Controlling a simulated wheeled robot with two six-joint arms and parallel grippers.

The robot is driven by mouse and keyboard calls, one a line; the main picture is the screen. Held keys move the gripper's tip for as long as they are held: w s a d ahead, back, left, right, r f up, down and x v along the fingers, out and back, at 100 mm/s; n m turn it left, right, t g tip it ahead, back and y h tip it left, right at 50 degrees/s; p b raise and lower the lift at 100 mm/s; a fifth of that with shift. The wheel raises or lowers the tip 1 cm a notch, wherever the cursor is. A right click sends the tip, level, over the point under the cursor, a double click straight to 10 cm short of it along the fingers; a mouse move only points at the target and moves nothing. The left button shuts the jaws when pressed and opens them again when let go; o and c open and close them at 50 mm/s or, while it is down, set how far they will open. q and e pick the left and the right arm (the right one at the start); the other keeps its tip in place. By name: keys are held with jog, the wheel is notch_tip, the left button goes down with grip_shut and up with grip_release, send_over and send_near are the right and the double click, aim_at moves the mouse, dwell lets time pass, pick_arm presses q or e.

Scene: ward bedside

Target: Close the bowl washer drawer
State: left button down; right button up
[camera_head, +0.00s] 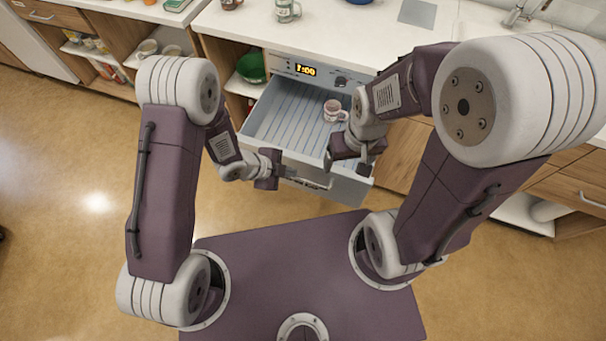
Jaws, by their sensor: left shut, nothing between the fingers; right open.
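The bowl washer drawer (277,122) is pulled out below a panel with a lit clock display (305,70). It is a grey tray with a ribbed floor and a pale front (348,189). A pinkish mug (333,108) stands inside, towards the right. My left gripper (287,172) is shut and empty at the drawer's front, near its left part; whether it touches cannot be told. My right gripper (346,166) is open over the right part of the drawer front, close to its rim, and hides part of it. No object shows in its jaws.
Open shelves to the left hold a green bowl (251,67) and cups (147,48). Wooden drawers (575,190) stand at the right. The floor at left is clear.

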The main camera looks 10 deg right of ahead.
pick_arm(q)
send_near(315, 174)
jog(key=x, duration=0.5)
jog(key=shift+a+f+b, duration=0.15)
jog(key=shift+b, duration=0.2)
pick_arm(e)
jog(key=shift+f, duration=0.35)
